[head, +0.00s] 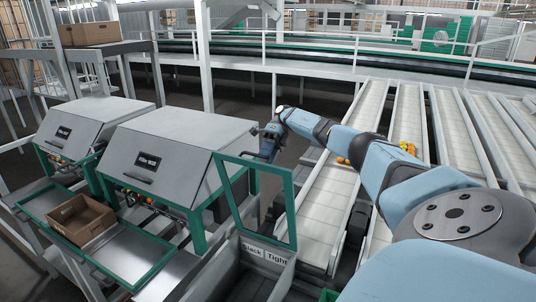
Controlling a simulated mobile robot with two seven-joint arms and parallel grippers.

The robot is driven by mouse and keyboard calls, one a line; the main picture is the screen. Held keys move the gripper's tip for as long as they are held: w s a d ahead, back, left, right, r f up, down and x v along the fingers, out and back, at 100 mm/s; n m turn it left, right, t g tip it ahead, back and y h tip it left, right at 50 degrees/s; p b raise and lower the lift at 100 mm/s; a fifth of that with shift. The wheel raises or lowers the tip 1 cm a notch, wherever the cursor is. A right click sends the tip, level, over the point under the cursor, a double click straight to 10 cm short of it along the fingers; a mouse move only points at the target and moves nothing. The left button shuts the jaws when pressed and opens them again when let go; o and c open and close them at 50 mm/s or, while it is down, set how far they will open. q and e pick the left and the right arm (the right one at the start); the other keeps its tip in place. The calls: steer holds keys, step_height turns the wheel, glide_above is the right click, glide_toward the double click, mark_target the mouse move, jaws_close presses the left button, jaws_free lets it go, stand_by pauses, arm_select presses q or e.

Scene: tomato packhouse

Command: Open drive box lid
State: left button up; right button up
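A green-framed panel (226,190) stands raised, slightly tilted, at the centre; it looks like the drive box lid. Below it is an open-topped grey box (235,285) with a label (265,252) reading "Slack" and "Tight". The box's inside is mostly dark and cut off by the lower picture edge. My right arm reaches in from the right, and its gripper (268,148) is at the panel's top edge. Whether the gripper touches the panel, and how its fingers stand, is too small to tell. My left gripper is not in view.
Two grey filler machines with sloped hoods (177,142) (88,125) stand at the left. A cardboard box (80,222) sits on the green-edged tray (130,262) before them. White conveyor lanes (325,215) with a few tomatoes (343,160) run at the right, under my arm.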

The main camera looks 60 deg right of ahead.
steer(key=shift+w+d, duration=0.1)
steer(key=shift+r, duration=0.1)
step_height(320, 180, up, 20)
steer(key=p, duration=0.3)
stand_by(0.6)
stand_by(0.5)
